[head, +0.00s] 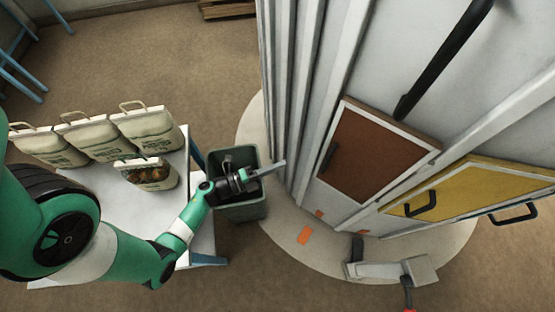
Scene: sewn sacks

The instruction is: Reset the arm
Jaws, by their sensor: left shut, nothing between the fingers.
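My left arm comes in from the left, green and white, reaching over the white table. My left gripper (268,170) is shut and empty. In the picture it lies over the dark green bin (243,209), between the table and the grey machine; how high it is above the bin I cannot tell. My right gripper does not show in this view.
Several cream sacks (148,132) with handles stand on the white table (203,240). A smaller open sack (147,178) sits in front of them. The grey machine (300,100) has a brown panel (385,150) and a yellow panel (470,190) with handles.

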